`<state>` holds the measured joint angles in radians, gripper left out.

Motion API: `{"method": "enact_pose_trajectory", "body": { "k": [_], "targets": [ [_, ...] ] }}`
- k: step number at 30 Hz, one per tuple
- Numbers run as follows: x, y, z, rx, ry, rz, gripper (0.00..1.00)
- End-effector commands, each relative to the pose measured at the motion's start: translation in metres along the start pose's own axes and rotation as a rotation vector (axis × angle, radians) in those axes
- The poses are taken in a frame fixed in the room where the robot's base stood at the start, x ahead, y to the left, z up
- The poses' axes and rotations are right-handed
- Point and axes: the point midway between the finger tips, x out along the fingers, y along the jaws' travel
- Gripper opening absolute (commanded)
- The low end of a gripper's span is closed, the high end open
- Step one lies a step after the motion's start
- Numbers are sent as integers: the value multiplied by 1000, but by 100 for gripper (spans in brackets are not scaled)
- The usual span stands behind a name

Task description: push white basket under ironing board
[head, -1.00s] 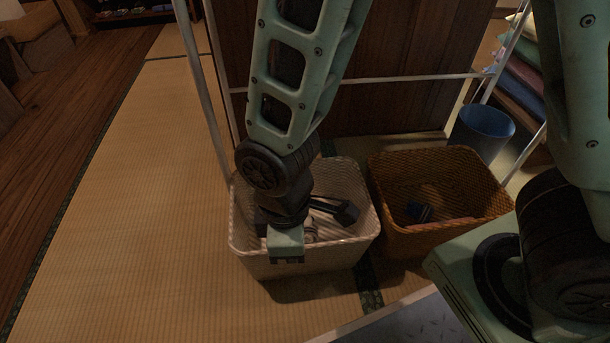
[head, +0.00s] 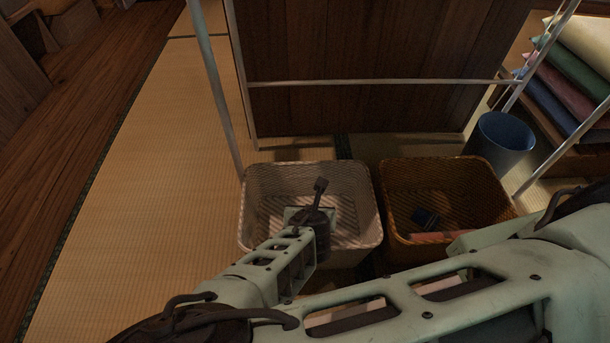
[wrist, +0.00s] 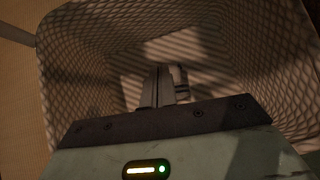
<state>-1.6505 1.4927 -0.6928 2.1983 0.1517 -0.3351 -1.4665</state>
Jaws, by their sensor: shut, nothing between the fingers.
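The white basket (head: 252,220) stands on the tatami in the middle of the head view, with its woven wall also around the wrist view (wrist: 85,60). White metal legs (head: 214,90) and a crossbar (head: 390,82), apparently the ironing board's, stand behind it; the board top is out of view. The left leg comes down by the basket's back left corner. My gripper (head: 321,184) is shut and empty, over or inside the basket's opening. In the wrist view its fingers (wrist: 165,88) point at the inner far wall. Contact with the basket cannot be told.
A brown basket (head: 490,195) with a dark blue item stands close on the right. A blue bin (head: 505,145) and a shelf of folded cloths (head: 575,75) are at the right. A wooden panel (head: 360,40) is behind. Open tatami (head: 150,180) lies to the left.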

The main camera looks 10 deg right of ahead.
Motion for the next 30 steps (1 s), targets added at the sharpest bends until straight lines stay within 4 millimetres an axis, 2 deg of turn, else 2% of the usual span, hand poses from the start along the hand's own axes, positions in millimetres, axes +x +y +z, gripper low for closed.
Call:
{"method": "enact_pose_trajectory", "body": {
  "k": [5, 8, 21, 25, 30],
  "targets": [
    [10, 5, 2, -57, -27, 26, 0],
    [24, 5, 0, -55, -26, 24, 0],
    [111, 6, 0, -51, -24, 22, 0],
    [122, 8, 17, -47, -24, 23, 0],
    [130, 9, 28, -50, -23, 24, 0]
  ]
}}
